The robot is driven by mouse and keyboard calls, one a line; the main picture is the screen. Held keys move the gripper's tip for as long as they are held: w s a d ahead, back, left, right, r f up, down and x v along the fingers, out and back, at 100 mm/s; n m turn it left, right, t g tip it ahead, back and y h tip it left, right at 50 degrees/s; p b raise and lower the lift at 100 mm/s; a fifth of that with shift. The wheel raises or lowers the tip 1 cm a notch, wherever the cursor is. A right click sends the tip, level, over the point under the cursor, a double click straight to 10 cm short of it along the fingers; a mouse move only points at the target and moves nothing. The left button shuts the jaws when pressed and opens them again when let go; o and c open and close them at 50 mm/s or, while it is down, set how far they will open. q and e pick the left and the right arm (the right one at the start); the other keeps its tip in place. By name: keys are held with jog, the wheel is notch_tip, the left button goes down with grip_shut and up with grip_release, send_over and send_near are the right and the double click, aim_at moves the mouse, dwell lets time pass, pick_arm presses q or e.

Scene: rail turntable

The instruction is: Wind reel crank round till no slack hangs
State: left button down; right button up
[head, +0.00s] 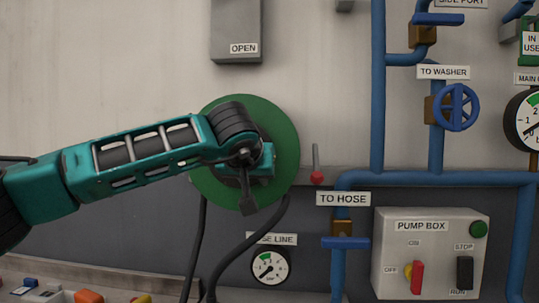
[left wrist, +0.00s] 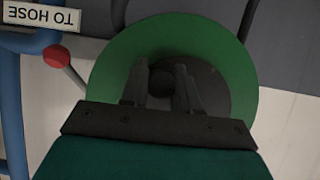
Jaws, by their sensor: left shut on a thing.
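The green reel (head: 283,150) is a round disc on the wall, its middle covered by my left arm in the head view. My left gripper (left wrist: 161,84) is in front of the reel, its two fingers closed around a dark round knob (left wrist: 161,78), which looks like the crank's handle. A dark hub or crank plate (left wrist: 215,92) shows behind the fingers. In the head view the fingertips and crank are hidden behind my wrist. Black hose (head: 246,246) hangs in two strands below the reel; whether it is slack is unclear. My right gripper is out of view.
A lever with a red knob (head: 317,177) sits just right of the reel; it also shows in the left wrist view (left wrist: 57,56). Blue pipes (head: 378,90), a pump box (head: 390,255) and a gauge (head: 270,266) are nearby. A grey box (head: 236,25) is above.

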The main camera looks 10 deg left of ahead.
pick_arm(q)
jog(key=shift+d+r, duration=0.1)
jog(key=shift+r, duration=0.15)
jog(key=shift+d+r+p, duration=0.35)
jog(key=shift+r+p, duration=0.25)
jog(key=shift+r, duration=0.2)
jog(key=shift+d+r+p, duration=0.25)
jog(key=shift+r+p, duration=0.35)
jog(key=shift+p, duration=0.05)
jog(key=c, duration=0.6)
grip_release()
jog(key=shift+f, duration=0.35)
